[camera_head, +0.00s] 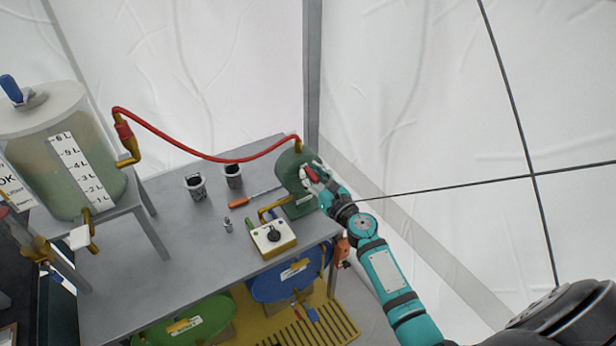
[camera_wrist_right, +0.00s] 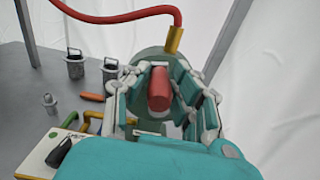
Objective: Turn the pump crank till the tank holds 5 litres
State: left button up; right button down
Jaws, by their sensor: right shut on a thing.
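The green pump (camera_head: 296,172) stands at the right end of the grey table. Its red crank handle (camera_head: 313,174) lies inside my right gripper (camera_head: 318,179), which is shut on it. In the right wrist view, the red crank handle (camera_wrist_right: 159,90) shows between the fingers of my right gripper (camera_wrist_right: 160,95). The clear tank (camera_head: 62,165) stands on a stand at the left, with a white litre scale (camera_head: 80,168) on its front. Greenish liquid shows inside; I cannot read its exact level. A red hose (camera_head: 205,154) joins tank and pump. My left gripper is not in view.
A white switch box (camera_head: 273,238) with a black knob sits in front of the pump. Two dark-topped cups (camera_head: 195,187), an orange-handled screwdriver (camera_head: 239,203) and a small metal part (camera_head: 228,225) lie on the table (camera_head: 160,280). Green and blue drums (camera_head: 286,280) are underneath.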

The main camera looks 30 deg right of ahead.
jog(key=shift+d+m, duration=0.35)
jog(key=shift+m, duration=0.35)
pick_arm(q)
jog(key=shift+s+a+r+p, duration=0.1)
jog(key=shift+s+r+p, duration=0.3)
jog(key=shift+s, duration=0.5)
pick_arm(e)
jog(key=shift+d+m, duration=0.3)
jog(key=shift+m, duration=0.3)
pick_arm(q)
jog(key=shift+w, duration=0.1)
pick_arm(e)
jog(key=c, duration=1.1)
grip_release()
jog(key=shift+c, duration=0.2)
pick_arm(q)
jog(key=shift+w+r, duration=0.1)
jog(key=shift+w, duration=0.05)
pick_arm(e)
jog(key=s+d, duration=0.1)
jog(key=s, duration=1.1)
